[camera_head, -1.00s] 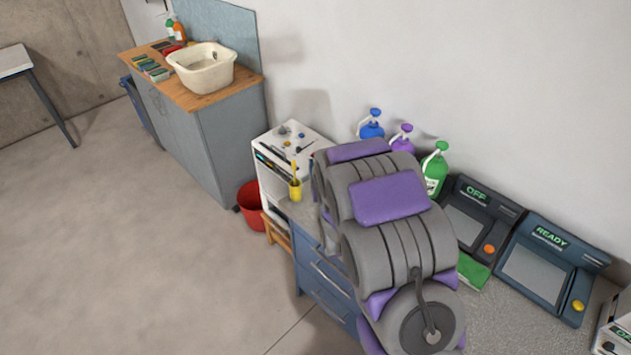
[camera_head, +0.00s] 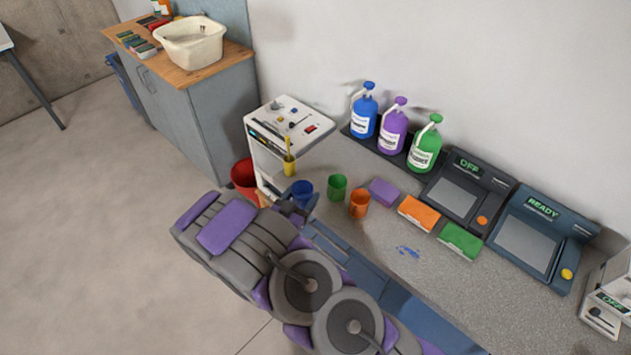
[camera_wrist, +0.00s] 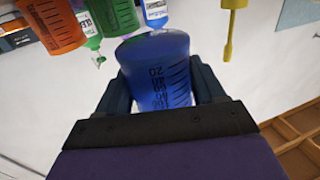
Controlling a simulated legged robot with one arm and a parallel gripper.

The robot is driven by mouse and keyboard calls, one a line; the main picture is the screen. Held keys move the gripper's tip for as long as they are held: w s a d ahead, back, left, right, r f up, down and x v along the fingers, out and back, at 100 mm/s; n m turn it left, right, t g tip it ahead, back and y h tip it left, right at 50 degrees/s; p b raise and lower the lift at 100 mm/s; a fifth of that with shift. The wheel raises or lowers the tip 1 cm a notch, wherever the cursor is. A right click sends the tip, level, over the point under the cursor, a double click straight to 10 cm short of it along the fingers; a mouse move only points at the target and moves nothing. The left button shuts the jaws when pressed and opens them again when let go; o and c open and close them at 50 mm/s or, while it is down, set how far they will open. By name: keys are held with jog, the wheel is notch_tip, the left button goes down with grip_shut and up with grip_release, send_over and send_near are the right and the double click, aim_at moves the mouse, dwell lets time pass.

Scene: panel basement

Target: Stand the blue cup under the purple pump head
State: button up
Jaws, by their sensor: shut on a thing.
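The blue cup (camera_head: 302,190) is at the left end of the counter, left of the green cup. My gripper (camera_head: 298,208) is shut on it; in the wrist view the blue cup (camera_wrist: 157,70) sits between both fingers (camera_wrist: 160,92). I cannot tell whether the cup touches the counter. The purple pump head (camera_head: 401,101) tops the purple bottle (camera_head: 393,130), which stands at the wall between the blue bottle (camera_head: 364,112) and the green bottle (camera_head: 425,146). My gripper is in front of and left of it, well apart. The counter under the purple spout looks empty.
A green cup (camera_head: 337,187) and an orange cup (camera_head: 359,204) stand right of the blue cup. Purple, orange (camera_head: 418,213) and green blocks lie further right, before two consoles. A blue smear (camera_head: 408,251) marks the open counter.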

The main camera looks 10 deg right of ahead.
jog(key=shift+s+a+f+m, duration=0.25)
jog(key=shift+s+f, duration=0.25)
jog(key=shift+s, duration=0.3)
jog(key=w+d+b, duration=0.1)
jog(key=w+d, duration=0.1)
jog(key=w, duration=0.3)
jog(key=w+d+f, duration=0.1)
jog(key=w+d, duration=0.1)
jog(key=w, duration=0.2)
jog(key=w+d+b, duration=0.1)
jog(key=w+d, duration=0.2)
jog(key=w, duration=0.2)
jog(key=shift+w+f+b, duration=0.3)
jog(key=shift+w, duration=0.05)
jog(key=shift+s+f, duration=0.1)
jog(key=shift+f, duration=1.4)
jog(key=shift+f, duration=0.2)
jog(key=o, duration=1.1)
jog(key=shift+c, duration=0.2)
jog(key=shift+f+b, duration=0.1)
jog(key=shift+b, duration=0.3)
jog(key=p+v, duration=0.3)
jog(key=v, duration=1.4)
jog(key=shift+a+p, duration=0.35)
jog(key=shift+a, duration=0.2)
